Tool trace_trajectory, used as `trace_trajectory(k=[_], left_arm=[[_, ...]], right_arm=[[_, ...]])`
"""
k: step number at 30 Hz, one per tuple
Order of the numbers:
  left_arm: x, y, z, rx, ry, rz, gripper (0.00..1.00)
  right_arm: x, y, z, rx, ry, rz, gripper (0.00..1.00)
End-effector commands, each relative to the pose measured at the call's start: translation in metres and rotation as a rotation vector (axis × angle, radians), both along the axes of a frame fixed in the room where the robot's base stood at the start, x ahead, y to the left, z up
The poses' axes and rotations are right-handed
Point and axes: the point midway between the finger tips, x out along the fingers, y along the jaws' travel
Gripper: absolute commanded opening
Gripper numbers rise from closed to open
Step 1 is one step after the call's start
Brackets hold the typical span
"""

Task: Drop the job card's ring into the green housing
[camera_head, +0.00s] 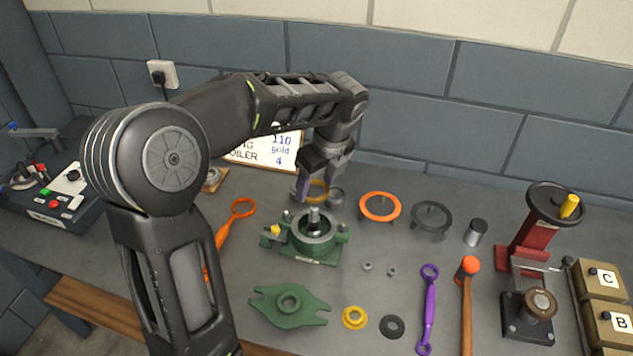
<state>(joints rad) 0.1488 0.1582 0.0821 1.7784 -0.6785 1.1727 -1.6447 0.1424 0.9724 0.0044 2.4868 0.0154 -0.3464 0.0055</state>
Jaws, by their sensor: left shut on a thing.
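The ring is partly hidden by the gripper. The green housing (322,257) stands on the bench just in front of and below the ring, with its round bore and a central metal post facing up. My right gripper is not in view.
An orange ring (380,207) and a dark ring (431,217) stand to the right. A green cover (263,304), yellow ring (354,318), purple wrench (428,305) and hammer (467,300) lie in front.

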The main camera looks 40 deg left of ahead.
Motion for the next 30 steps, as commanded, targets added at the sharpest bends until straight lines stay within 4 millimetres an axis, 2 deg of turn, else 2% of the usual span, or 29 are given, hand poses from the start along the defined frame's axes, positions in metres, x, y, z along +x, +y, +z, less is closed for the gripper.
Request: trace_trajectory(k=[8,16,18,30], left_arm=[[0.000,0.000,-0.016,0.000,0.000,0.001,0.14],[0.000,0.000,-0.042,0.000,0.000,0.001,0.14],[0.000,0.000,-0.035,0.000,-0.001,0.001,0.14],[0.000,0.000,-0.034,0.000,-0.001,0.001,0.14]], right_arm=[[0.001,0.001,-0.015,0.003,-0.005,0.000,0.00],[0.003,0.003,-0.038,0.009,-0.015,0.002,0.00],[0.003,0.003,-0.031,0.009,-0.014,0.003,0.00],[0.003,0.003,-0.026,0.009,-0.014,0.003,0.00]])
